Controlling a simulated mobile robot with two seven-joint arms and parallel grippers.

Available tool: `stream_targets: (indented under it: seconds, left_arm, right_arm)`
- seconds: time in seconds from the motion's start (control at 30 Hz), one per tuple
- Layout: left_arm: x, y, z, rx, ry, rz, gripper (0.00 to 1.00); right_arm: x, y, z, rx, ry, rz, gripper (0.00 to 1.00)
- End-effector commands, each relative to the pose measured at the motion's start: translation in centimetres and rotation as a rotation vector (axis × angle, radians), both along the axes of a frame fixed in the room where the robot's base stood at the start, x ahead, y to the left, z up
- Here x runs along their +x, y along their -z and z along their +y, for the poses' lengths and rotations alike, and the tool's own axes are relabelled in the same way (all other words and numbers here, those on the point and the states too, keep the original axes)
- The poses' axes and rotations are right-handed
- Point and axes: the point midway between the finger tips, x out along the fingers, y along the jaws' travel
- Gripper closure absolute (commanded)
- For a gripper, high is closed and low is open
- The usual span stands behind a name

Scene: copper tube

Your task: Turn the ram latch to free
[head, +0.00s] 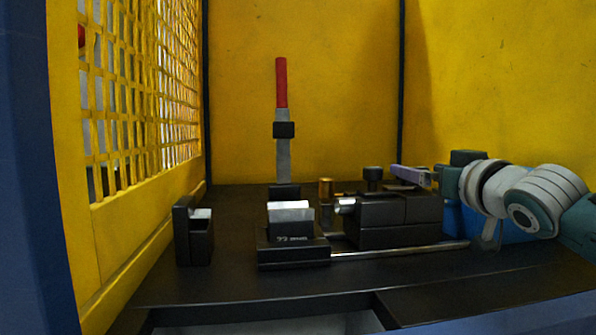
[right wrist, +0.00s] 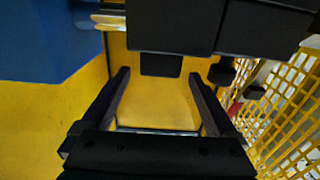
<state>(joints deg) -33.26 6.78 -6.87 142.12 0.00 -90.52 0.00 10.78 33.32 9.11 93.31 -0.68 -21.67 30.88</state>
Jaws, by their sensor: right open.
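A dark machine block (head: 400,212) stands on the bench right of centre, with a short bright metal rod at its left end. A black knob (head: 373,174) stands upright on its top; I cannot tell for sure whether this is the ram latch. My right gripper (head: 414,176) reaches in from the right, just above the block's right end and apart from the knob. Its fingers point left. In the right wrist view my right gripper (right wrist: 158,76) is open and empty, with dark parts beyond its fingertips. My left gripper is not in view.
A tall lever with a red grip (head: 281,82) rises behind a black clamp block (head: 292,227). A brass pin (head: 326,188) stands beside it. A metal tube (head: 400,250) lies along the front. A blue box (head: 520,222) sits under my right arm. Yellow walls and mesh enclose the bench.

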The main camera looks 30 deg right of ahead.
Motion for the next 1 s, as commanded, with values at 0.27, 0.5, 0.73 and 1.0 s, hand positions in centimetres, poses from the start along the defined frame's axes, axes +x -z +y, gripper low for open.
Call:
stream_targets:
  seconds: [0.27, 0.5, 0.73, 1.0]
  left_arm:
    - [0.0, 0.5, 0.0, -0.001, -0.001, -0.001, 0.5]
    - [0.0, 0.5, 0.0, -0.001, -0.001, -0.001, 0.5]
    - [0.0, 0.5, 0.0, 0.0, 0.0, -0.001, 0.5]
    - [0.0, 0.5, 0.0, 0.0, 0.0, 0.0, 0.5]
  right_arm:
    - [2.4, 0.0, -0.8, -0.001, 0.0, -0.001, 0.06]
    - [2.7, 0.0, -0.8, -0.001, -0.001, 0.0, 0.06]
    - [2.7, 0.0, -0.8, -0.001, -0.001, 0.0, 0.22]
    - [2.7, 0.0, -0.8, -0.001, 0.0, 0.0, 0.52]
